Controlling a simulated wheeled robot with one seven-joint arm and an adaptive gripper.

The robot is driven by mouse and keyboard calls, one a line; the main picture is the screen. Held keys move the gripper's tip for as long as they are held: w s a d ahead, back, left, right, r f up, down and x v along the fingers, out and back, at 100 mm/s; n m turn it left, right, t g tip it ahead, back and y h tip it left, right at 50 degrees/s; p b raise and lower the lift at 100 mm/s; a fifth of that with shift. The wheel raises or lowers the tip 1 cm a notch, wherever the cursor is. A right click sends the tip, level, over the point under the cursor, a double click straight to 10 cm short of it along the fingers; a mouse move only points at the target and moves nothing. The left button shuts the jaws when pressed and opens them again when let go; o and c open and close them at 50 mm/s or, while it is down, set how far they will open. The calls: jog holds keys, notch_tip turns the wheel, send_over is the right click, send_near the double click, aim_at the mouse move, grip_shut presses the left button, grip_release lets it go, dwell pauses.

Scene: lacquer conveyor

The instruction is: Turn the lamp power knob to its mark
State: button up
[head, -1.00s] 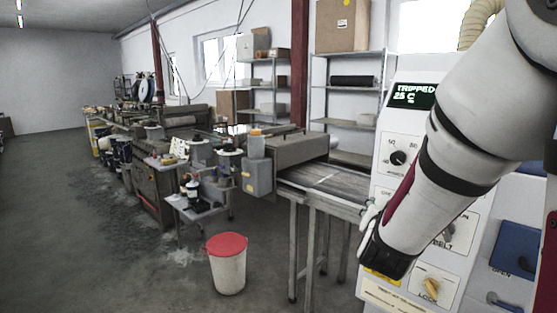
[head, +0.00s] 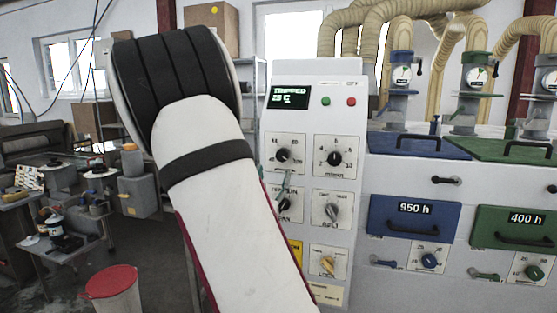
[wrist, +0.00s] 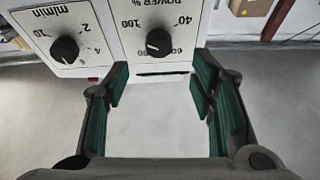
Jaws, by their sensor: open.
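The lamp power knob, black on a white plate lettered POWER %, shows in the wrist view (wrist: 158,41), where the lettering is upside down. I take it to be the upper left dial in the head view (head: 283,155). Its target mark cannot be made out. My gripper (wrist: 160,82) is open and empty in the wrist view. The knob lies beyond the fingertips, about midway between them, and looks untouched.
The m/min knob (wrist: 65,48) is beside the power knob. The display (head: 290,95) reads TRIPPED, 25 C. Lower switches (head: 332,212) and a yellow lock knob (head: 327,265) are on the same panel. Blue and green oven drawers (head: 414,222) stand right. A red-lidded bin (head: 112,283) stands lower left.

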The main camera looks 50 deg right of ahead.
aim_at(282, 157)
jog(key=p+x, duration=0.1)
jog(key=x, duration=0.7)
jog(key=shift+d, duration=0.25)
jog(key=c, duration=1.1)
